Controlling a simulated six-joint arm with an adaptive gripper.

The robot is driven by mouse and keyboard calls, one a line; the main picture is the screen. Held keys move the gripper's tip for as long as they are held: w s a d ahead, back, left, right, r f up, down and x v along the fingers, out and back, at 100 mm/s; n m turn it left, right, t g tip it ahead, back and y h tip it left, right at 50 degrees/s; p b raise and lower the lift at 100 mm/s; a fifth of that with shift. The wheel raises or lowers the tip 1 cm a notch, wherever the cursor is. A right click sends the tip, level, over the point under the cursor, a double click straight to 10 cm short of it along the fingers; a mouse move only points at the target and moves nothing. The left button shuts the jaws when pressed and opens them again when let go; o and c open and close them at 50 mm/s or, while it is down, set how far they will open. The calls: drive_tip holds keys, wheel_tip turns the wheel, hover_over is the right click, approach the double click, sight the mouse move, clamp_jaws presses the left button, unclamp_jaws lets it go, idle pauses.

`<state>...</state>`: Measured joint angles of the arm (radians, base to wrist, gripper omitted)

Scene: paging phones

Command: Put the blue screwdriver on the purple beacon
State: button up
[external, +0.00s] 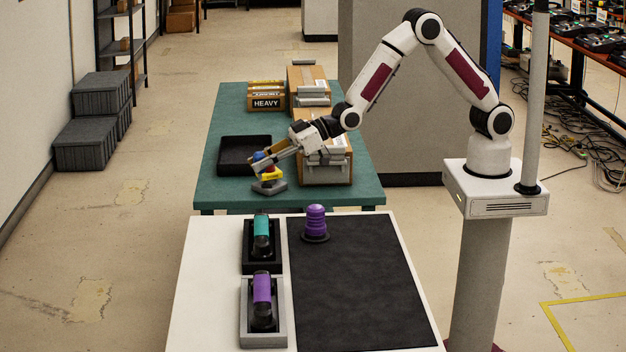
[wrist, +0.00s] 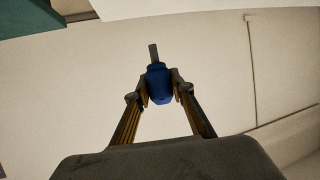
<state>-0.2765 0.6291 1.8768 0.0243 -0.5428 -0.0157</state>
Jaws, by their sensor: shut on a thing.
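My gripper (external: 262,161) is shut on the blue screwdriver (wrist: 159,84), whose dark shaft points up in the wrist view. In the external view a bit of blue (external: 257,156) shows at the fingertips, low over the left front of the green table; most of the screwdriver is hidden there. The purple beacon (external: 316,221) stands upright on the black mat (external: 360,285) of the white table, in front of and to the right of my gripper. Nothing rests on its top.
Red and yellow parts on a grey base (external: 269,187) stand just below my gripper. A black tray (external: 233,168) and cardboard boxes (external: 339,175) are on the green table. Teal (external: 261,235) and purple (external: 262,289) cylindrical items lie in holders left of the mat. The mat's front is clear.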

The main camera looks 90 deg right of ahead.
drive_tip(key=s+a+r, duration=0.2)
drive_tip(key=s+a, duration=0.1)
drive_tip(key=s, duration=0.4)
drive_tip(key=s+a+r+n+y, duration=0.1)
drive_tip(key=s+a+r, duration=0.2)
drive_tip(key=s, duration=0.4)
drive_tip(key=shift+s+a+r+g, duration=0.3)
drive_tip(key=shift+a, duration=0.15)
drive_tip(key=shift+f, duration=0.15)
hover_over(317, 207)
drive_tip(key=shift+d+f, duration=0.15)
drive_tip(key=shift+f, duration=2.65)
drive_tip(key=shift+n+y, duration=0.3)
drive_tip(key=shift+y, duration=0.1)
drive_tip(key=shift+f, duration=2.1)
drive_tip(key=shift+f, duration=0.15)
